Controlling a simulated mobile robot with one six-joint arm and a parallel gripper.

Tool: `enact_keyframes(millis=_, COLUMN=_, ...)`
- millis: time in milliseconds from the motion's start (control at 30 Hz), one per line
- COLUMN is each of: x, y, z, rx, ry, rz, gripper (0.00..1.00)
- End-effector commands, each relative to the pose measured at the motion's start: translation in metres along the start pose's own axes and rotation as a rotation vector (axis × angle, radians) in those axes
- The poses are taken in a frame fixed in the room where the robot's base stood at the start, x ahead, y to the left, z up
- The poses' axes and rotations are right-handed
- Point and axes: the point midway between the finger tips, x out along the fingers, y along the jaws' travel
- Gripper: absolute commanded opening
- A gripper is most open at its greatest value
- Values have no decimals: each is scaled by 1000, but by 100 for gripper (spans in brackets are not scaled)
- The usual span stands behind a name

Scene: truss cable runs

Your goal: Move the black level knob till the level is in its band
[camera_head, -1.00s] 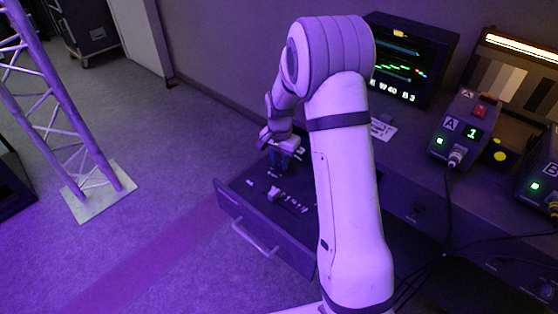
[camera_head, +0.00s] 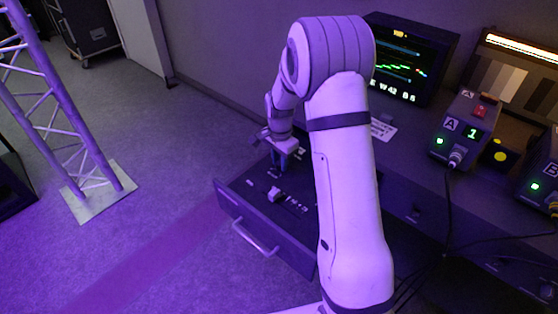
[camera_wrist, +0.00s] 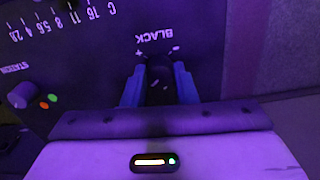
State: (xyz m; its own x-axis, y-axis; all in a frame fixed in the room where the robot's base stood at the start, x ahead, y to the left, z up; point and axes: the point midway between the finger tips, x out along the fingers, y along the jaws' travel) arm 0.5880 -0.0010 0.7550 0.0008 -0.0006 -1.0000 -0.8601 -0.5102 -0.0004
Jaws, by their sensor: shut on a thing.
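The black level knob (camera_wrist: 158,82) is dark and sits by the upside-down BLACK label in the wrist view. The blue fingers of my gripper (camera_wrist: 158,90) are shut on it from both sides. In the head view my gripper (camera_head: 286,160) is over the far part of the open control drawer (camera_head: 232,202); the knob is hidden there. The monitor (camera_head: 405,62) shows a green-to-coloured trace and a small readout, roughly W42 B8. Its digits are hard to read, and my arm covers its left part.
Boxes A (camera_head: 465,130) and B (camera_head: 542,185), with cables, stand on the desk to the right. A truss tower (camera_head: 55,100) is at left; the floor between is clear.

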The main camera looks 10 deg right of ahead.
Motion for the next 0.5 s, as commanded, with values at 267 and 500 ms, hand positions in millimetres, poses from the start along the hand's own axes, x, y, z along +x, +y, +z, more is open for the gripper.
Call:
enact_keyframes(millis=267, x=0, y=1, z=0, rx=0, ry=-1, rz=3, gripper=42)
enact_keyframes(millis=500, x=0, y=1, z=0, rx=-1, ry=-1, rz=2, gripper=47)
